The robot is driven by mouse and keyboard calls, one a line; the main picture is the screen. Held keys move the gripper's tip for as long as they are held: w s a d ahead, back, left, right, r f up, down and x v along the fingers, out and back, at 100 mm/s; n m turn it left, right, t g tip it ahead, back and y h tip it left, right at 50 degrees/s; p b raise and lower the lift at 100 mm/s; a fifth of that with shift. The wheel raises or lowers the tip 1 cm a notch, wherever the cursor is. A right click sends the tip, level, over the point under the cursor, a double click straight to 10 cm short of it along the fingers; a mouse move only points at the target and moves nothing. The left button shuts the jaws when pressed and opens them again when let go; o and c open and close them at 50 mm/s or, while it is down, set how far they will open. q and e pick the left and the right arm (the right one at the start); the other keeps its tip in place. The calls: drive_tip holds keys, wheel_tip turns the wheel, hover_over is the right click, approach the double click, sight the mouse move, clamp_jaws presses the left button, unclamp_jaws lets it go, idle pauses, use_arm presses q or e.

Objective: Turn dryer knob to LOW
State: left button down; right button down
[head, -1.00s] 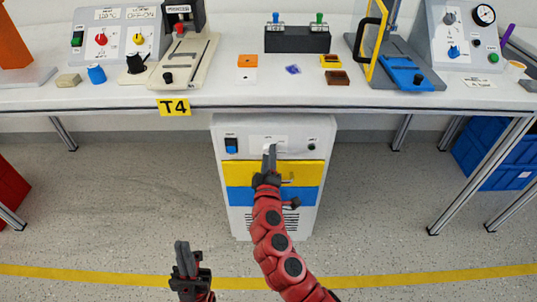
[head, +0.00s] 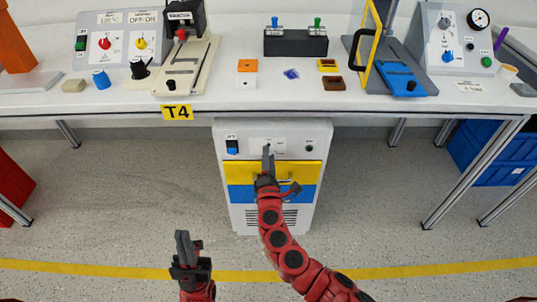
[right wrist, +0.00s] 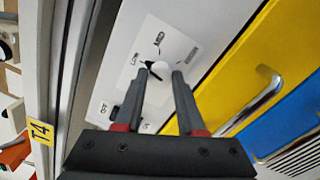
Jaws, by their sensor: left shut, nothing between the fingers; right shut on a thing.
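The dryer is a white cabinet (head: 222,175) under the table, with a knob on its upper front panel. In the right wrist view the knob (right wrist: 160,69) is a white disc with a black pointer. The pointer aims to the upper left, toward the LOW label (right wrist: 134,58); MED (right wrist: 160,37) stands above, and another label is to the right. My right gripper (right wrist: 159,82) is shut on the knob, one finger on each side. In the head view the right gripper (head: 267,155) mostly hides the knob. My left gripper (head: 182,240) is shut and empty, low over the floor.
The dryer has a yellow drawer (head: 240,171) and a blue drawer (head: 238,194) below the panel, with a metal handle near my right gripper. The table edge (head: 370,106) runs above. Several fixtures stand on the table. The floor around my left gripper is clear.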

drive_tip(key=shift+n+p, duration=0.45)
drive_tip(key=shift+n, duration=0.55)
drive_tip(key=c, duration=0.5)
unclamp_jaws()
drive_tip(key=s, duration=1.7)
drive_tip(key=shift+s+d+f+p, duration=0.2)
drive_tip(key=shift+d+f+p, duration=0.05)
drive_tip(key=shift+f+p, duration=0.15)
